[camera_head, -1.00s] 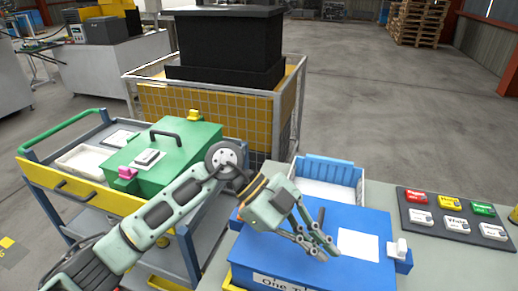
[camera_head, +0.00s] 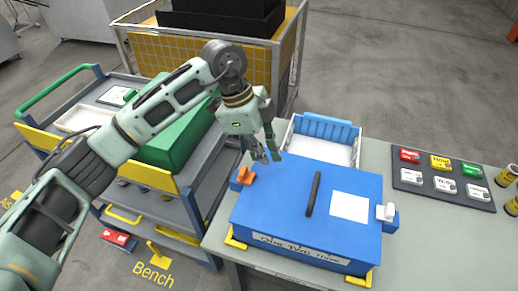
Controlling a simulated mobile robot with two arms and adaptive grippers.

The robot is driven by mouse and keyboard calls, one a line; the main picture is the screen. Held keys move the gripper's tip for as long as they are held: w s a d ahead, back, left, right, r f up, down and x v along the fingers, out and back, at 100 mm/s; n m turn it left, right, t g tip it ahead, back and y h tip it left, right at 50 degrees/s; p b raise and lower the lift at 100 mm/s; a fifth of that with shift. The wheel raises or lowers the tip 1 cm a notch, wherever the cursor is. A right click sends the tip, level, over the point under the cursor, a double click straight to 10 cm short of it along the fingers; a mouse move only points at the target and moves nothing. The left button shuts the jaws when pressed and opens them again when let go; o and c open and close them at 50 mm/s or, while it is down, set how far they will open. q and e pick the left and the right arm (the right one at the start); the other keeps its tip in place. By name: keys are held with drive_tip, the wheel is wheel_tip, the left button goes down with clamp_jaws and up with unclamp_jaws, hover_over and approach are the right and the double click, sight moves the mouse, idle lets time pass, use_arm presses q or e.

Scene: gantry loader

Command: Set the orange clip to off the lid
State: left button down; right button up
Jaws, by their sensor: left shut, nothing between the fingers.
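A blue box with a blue lid (camera_head: 275,198) stands on the grey bench, with a black handle and a white label on top. The orange clip (camera_head: 243,177) is at the box's left side, near its back left corner. I cannot tell whether it grips the lid edge. A white clip (camera_head: 386,212) is at the box's right side. My left gripper (camera_head: 268,156) is shut and empty, pointing down above the box's back left edge, a little behind and to the right of the orange clip. My right gripper is not in view.
A light blue open bin (camera_head: 325,125) stands behind the box. A dark panel (camera_head: 445,184) with coloured and white blocks lies to the right. A green box (camera_head: 178,150) sits on the trolley at left, partly hidden by my left arm.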

sight(247, 178)
use_arm(q)
drive_tip(key=p+x, duration=0.2)
drive_tip(key=x, duration=0.5)
drive_tip(key=shift+s+d+f, duration=0.1)
drive_tip(key=shift+s+d, duration=0.05)
drive_tip(key=a, duration=0.1)
drive_tip(key=w+a+p, duration=0.1)
drive_tip(key=shift+a+r, duration=0.2)
drive_tip(key=shift+a, duration=0.2)
drive_tip(key=shift+w+a+f+p, duration=0.1)
drive_tip(key=shift+a+p, duration=0.1)
drive_tip(key=shift+a, duration=0.15)
drive_tip(key=shift+w+a+p, duration=0.1)
drive_tip(key=shift+a+p, duration=0.05)
drive_tip(key=shift+a, duration=0.2)
drive_tip(key=shift+d, duration=0.15)
drive_tip(key=shift+w+a, duration=0.25)
drive_tip(key=shift+a, duration=0.45)
drive_tip(key=shift+w+a, duration=0.2)
drive_tip(key=shift+a, duration=0.55)
